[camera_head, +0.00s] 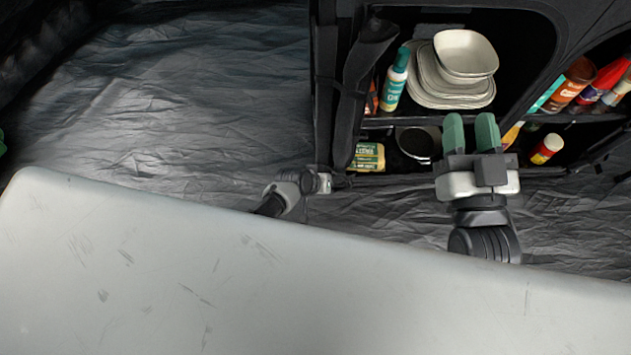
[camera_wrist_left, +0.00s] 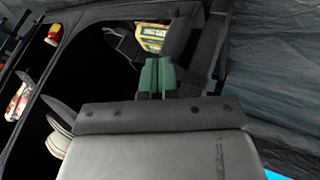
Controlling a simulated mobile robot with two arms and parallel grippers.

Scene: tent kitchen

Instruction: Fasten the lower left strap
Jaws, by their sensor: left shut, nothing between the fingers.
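A dark rolled flap (camera_head: 362,75) hangs down the left edge of the shelf unit, with a dark strap band across it. Its lower part (camera_head: 343,130) runs down beside the lower compartment. My left gripper (camera_wrist_left: 158,75) is shut and empty in the left wrist view, its green fingertips together just beside the dark roll (camera_wrist_left: 182,35). In the head view only part of the left arm shows near the foot of the roll; its fingertips are hard to make out. The lower left strap's ends cannot be told from the dark fabric. My right gripper (camera_head: 471,132) is open and empty before the shelves.
The upper compartment holds stacked plates and bowls (camera_head: 465,55) and a teal-and-white bottle (camera_head: 395,80). Below are a yellow package (camera_head: 368,157) and a pot (camera_head: 420,143). The crinkled grey tent floor (camera_head: 190,90) at left is clear.

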